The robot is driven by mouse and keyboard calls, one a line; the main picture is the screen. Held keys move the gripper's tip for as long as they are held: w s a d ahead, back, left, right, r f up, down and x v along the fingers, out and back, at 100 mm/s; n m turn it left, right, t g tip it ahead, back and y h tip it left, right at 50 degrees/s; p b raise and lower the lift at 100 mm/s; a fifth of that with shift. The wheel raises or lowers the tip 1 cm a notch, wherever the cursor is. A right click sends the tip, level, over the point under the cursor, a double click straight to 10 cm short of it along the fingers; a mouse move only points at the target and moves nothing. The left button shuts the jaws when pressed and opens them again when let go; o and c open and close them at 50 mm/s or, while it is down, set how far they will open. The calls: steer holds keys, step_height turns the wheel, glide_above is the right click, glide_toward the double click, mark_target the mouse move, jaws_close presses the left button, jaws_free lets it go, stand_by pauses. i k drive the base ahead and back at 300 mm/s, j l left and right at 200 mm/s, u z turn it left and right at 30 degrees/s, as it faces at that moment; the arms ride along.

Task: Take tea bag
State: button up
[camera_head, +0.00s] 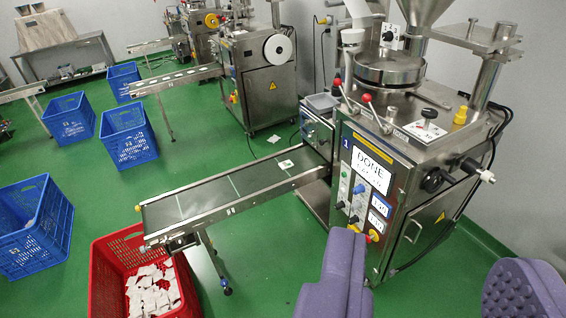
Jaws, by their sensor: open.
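A small white tea bag (285,164) with a greenish mark lies flat on the dark conveyor belt (205,203), near the belt's machine end. More white tea bags (152,292) lie in a loose heap in the red crate (101,277) below the belt's near end. My gripper (428,250) shows as two purple padded fingers at the bottom right. They are wide apart with nothing between them. The gripper is to the right of the tea bag and apart from it, in front of the packing machine.
The steel packing machine (407,160) stands at the right, its display reading "DONE". Several blue crates (130,145) stand on the green floor at the left. A second machine (268,92) with its own conveyor stands behind. Green floor is open in front of the conveyor.

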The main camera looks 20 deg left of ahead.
mark_target(288, 164)
steer(key=i+j+u, duration=0.2)
steer(key=i, duration=0.7)
steer(key=i+j+u, duration=0.2)
steer(key=i, duration=0.75)
steer(key=i+u, duration=0.2)
steer(key=i, duration=0.75)
steer(key=i+l+u, duration=0.2)
steer(key=i, duration=0.7)
